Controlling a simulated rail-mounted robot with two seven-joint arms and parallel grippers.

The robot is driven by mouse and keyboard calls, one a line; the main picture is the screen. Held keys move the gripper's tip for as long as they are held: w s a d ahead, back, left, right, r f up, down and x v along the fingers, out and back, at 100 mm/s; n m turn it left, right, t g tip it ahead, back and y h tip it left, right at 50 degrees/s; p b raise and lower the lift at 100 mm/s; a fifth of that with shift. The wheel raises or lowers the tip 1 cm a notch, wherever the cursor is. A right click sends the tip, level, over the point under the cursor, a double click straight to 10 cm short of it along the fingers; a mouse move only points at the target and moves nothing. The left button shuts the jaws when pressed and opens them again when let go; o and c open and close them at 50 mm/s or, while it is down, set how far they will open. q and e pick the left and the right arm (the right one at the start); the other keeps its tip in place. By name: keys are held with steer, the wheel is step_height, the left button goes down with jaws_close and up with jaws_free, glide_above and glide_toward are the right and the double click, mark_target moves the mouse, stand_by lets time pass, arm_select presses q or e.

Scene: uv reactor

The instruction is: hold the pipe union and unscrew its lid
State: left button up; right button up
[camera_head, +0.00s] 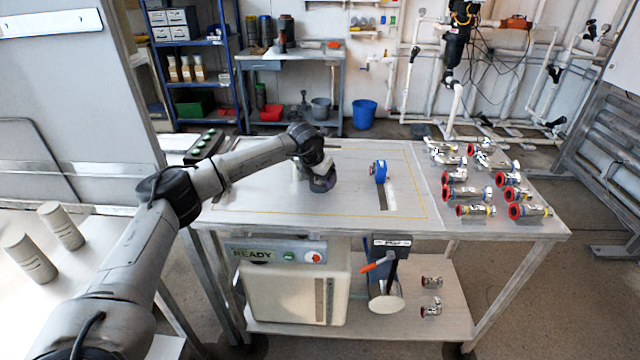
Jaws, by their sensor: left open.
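Several shiny metal pipe fittings with red or blue ends lie in rows on the right part of the worktable; one at the front (530,210) has a red ring at its left end. I cannot tell which of them is the pipe union or which end is its lid. My left gripper (322,184) is open, low over the left-middle of the table, well to the left of the fittings. Its fingers are small and dark here, and nothing shows between them. My right gripper is not in view.
A blue round part (380,171) stands upright by a slot in the worktable (290,205). Two more fittings (431,308) lie on the lower shelf. A strip with green buttons (205,146) sits at the back left. The tabletop between gripper and blue part is clear.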

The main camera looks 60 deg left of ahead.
arm_select(q)
steer(key=shift+f, duration=0.2)
steer(key=shift+c, duration=0.2)
steer(key=shift+r, duration=0.1)
steer(key=c, duration=0.7)
